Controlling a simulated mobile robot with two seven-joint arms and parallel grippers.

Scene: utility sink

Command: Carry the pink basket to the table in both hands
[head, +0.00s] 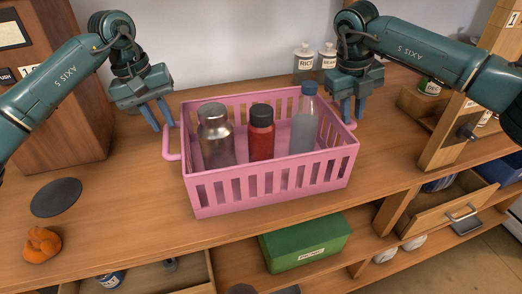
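The pink basket (272,188) stands upright on a wooden tabletop (130,215). It holds a grey metallic bottle (216,140), a red bottle with a black lid (261,140) and a clear bottle with a blue cap (304,128). My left gripper (160,126) is open, its fingers pointing down just above the basket's left handle (172,156). My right gripper (352,116) has its two fingers apart at the basket's right end. The right handle is mostly hidden, and I cannot tell whether these fingers touch it.
A dark round mat (56,197) and an orange object (42,244) lie at the left. White-labelled jars (304,60) stand behind the basket. A green box (305,244) sits on the shelf below. An open drawer (445,210) is at the right, near a wooden post.

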